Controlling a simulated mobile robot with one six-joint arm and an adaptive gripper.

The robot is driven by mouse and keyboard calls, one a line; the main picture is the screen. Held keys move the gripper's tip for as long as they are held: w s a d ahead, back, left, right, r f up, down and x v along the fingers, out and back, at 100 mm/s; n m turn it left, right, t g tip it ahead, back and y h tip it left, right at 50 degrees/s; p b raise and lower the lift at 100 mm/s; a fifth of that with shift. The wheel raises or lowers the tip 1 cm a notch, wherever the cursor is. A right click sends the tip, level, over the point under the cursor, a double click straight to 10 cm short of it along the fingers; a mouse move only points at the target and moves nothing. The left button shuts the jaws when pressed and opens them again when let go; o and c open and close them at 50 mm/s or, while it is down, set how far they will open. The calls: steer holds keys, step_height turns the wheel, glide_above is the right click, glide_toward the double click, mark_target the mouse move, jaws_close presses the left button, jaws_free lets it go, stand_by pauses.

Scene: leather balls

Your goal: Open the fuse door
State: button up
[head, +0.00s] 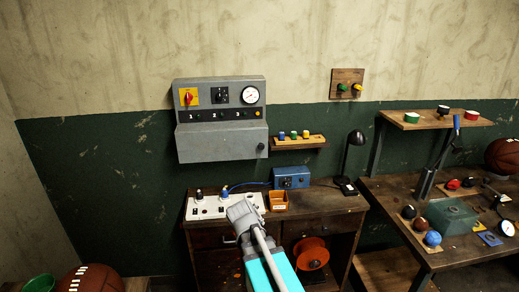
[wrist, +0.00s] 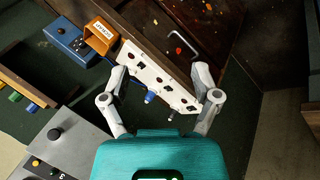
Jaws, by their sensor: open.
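The grey wall box (head: 221,96) has a red switch on yellow, a dial and numbered lamps on its upper face. Its lower front, which looks like the fuse door (head: 218,143), appears shut, with a black knob (head: 261,146) at its lower right. In the wrist view the box (wrist: 62,150) and its knob (wrist: 54,133) show at lower left. My gripper (wrist: 160,72) is open, its fingers apart over the white switch panel, with nothing visibly held. In the head view my arm reaches up in front of the bench, below the box, clear of the knob.
The white switch panel (head: 207,208), blue box (head: 291,177) and orange bin (head: 278,200) are on the bench. A shelf with coloured pegs (head: 300,143) is right of the door. A black lamp (head: 350,160) stands farther right. The wall left of the box is clear.

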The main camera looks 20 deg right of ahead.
steer(key=w+d+r+n+t+h, duration=0.45)
steer(key=w+d+r+n, duration=0.3)
steer(key=w+d, duration=0.25)
steer(key=n+t+y+b, duration=0.3)
steer(key=n+t, duration=0.6)
steer(key=n, duration=1.2)
glide_toward(261, 147)
steer(key=s, duration=0.1)
steer(key=s+p, duration=0.1)
steer(key=s+y, duration=0.1)
steer(key=shift+s+a+r+g, duration=0.1)
steer(key=shift+a+r+g, duration=0.05)
steer(key=shift+r+g, duration=0.15)
steer(key=x, duration=1.4)
